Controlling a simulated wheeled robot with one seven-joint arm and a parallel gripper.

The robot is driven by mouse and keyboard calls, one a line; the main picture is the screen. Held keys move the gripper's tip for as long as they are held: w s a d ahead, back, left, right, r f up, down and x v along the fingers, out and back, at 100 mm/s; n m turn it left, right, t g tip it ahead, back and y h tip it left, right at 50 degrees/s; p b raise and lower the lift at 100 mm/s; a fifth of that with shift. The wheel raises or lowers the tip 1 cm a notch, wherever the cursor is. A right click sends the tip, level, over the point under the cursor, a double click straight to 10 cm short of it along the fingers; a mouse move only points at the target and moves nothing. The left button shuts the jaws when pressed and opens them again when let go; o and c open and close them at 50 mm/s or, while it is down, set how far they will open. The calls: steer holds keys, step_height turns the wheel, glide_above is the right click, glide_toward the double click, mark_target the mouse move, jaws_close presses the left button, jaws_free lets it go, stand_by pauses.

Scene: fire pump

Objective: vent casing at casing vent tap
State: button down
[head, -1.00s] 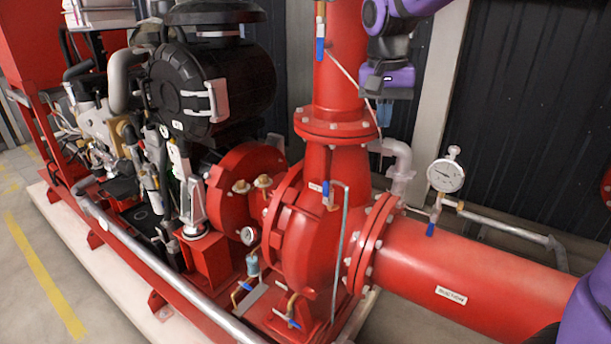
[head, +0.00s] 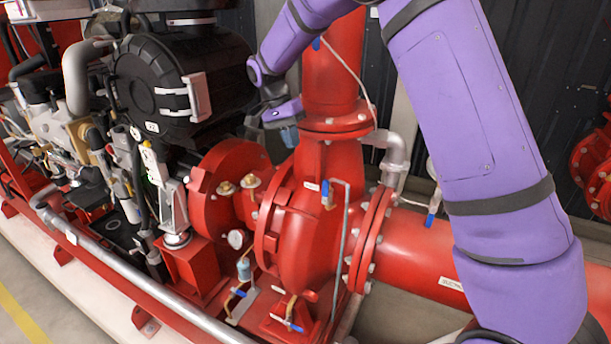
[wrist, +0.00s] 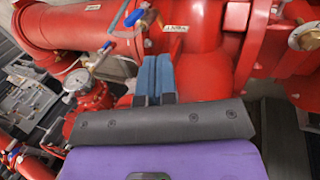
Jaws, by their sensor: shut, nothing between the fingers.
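The casing vent tap (head: 327,193) is a small valve with a blue lever on top of the red pump casing (head: 305,240). A thin grey pipe runs from it and down the casing's right side. In the wrist view the tap's blue lever (wrist: 135,17) is at the top, beside a small white label (wrist: 174,28). My gripper (head: 289,138) has blue fingertips and hangs above and left of the tap, near the red vertical pipe. In the wrist view its fingers (wrist: 155,78) are together and empty, apart from the tap.
The red vertical discharge pipe (head: 331,85) stands close right of my gripper. A black engine cylinder (head: 160,85) is to the left. The red suction pipe (head: 415,250) runs right, partly behind my arm. A gauge (wrist: 77,80) shows in the wrist view.

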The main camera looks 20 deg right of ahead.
mark_target(325, 192)
steer(key=shift+w+a+f, duration=0.4)
steer(key=shift+w+f, duration=0.05)
steer(key=shift+w, duration=0.15)
steer(key=s+d+f, duration=0.5)
steer(key=f, duration=0.4)
steer(key=shift+s+d, duration=0.3)
steer(key=shift+s, duration=0.1)
steer(key=shift+d, duration=0.1)
